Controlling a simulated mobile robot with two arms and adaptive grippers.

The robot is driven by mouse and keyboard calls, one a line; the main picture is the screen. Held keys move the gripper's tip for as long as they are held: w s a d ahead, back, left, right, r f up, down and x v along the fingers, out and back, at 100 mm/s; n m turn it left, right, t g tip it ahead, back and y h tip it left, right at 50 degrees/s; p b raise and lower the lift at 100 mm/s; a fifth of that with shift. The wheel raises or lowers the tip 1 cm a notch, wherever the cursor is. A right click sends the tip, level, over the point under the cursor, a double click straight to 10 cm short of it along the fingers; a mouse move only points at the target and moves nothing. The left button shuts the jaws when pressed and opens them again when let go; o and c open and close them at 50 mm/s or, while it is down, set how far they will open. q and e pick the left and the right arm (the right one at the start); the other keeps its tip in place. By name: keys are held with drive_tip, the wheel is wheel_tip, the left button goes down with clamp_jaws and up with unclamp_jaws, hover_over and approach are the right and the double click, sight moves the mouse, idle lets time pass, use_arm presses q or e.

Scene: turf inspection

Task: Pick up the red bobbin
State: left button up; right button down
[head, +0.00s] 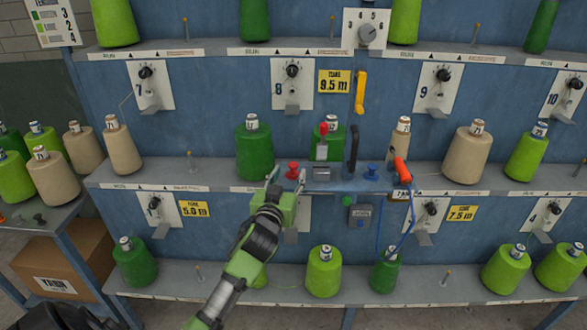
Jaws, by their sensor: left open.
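A small red spool-shaped piece (293,170), which I take for the red bobbin, stands on the middle shelf at the foot of a dark green yarn cone. My left gripper (287,178) is open, its fingertips close to the red piece. The red piece shows between the fingertips, nearer the right one. I cannot tell whether they touch it. Its lower part is partly hidden. My right gripper is not in view.
A dark green cone (254,150) stands behind the gripper. To the right are a grey metal block (322,173), a black upright handle (352,149), a similar blue piece (371,172) and an orange-handled tool (401,170) with a blue cord. A beige cone (466,155) stands farther right.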

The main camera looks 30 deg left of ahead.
sight(292, 169)
use_arm(q)
drive_tip(key=shift+w+a, duration=0.2)
drive_tip(key=shift+w, duration=0.2)
drive_tip(key=shift+w+a+p, duration=0.2)
drive_tip(key=shift+w+p, duration=0.15)
drive_tip(key=shift+w, duration=0.25)
drive_tip(key=shift+f+p+x, duration=0.15)
drive_tip(key=shift+p+x, duration=0.05)
drive_tip(key=shift+x, duration=0.8)
drive_tip(key=shift+f+p+x, duration=0.1)
drive_tip(key=shift+p+x, duration=0.1)
drive_tip(key=shift+x, duration=0.75)
drive_tip(key=c, duration=1)
